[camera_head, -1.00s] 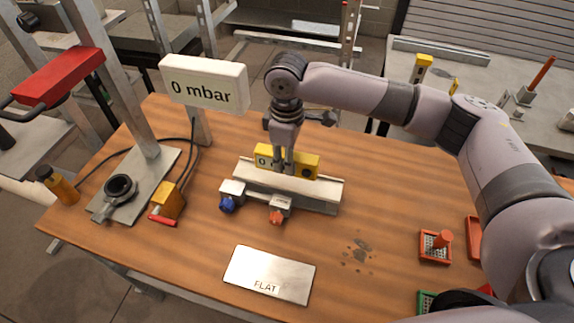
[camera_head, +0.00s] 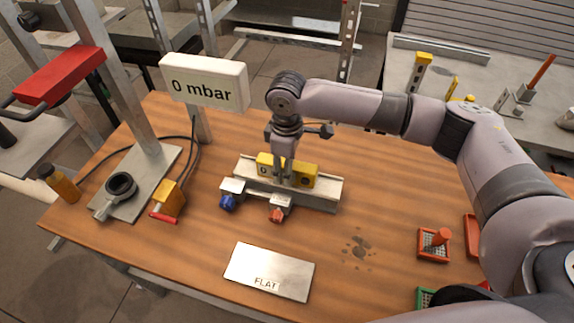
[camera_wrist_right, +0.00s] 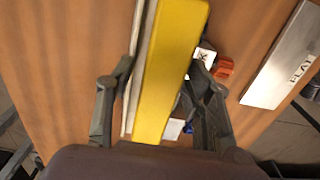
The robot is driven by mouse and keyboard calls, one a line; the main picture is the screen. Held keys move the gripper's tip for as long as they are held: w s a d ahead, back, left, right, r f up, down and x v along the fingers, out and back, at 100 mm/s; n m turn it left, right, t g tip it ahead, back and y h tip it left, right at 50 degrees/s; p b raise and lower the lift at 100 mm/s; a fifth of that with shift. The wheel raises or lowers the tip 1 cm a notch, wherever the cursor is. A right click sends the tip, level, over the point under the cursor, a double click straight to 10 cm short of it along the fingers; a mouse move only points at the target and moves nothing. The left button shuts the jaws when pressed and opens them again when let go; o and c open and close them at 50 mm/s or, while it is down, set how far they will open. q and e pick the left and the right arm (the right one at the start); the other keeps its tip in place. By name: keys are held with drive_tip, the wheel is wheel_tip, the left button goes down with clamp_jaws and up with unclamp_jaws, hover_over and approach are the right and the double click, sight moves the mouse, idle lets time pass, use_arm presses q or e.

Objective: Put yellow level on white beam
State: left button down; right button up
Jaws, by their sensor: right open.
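The yellow level (camera_head: 305,178) stands lengthwise along the white beam (camera_head: 326,190) and appears to rest on it. My right gripper (camera_head: 284,180) points down at the level's middle, with its fingers on either side of it. In the right wrist view the level (camera_wrist_right: 173,75) lies between the spread fingers of the gripper (camera_wrist_right: 155,85), which is open. Part of the level's face is hidden behind a finger in the head view. My left gripper is not in view.
Blue (camera_head: 228,203) and red (camera_head: 277,214) valve knobs stand in front of the beam. A plate marked FLAT (camera_head: 269,272) lies nearer. A display reading 0 mbar (camera_head: 204,83) stands behind left.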

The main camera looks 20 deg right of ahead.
wheel_tip(320, 180, up, 12)
drive_tip(key=b, duration=0.2)
drive_tip(key=shift+r, duration=0.2)
idle(0.3)
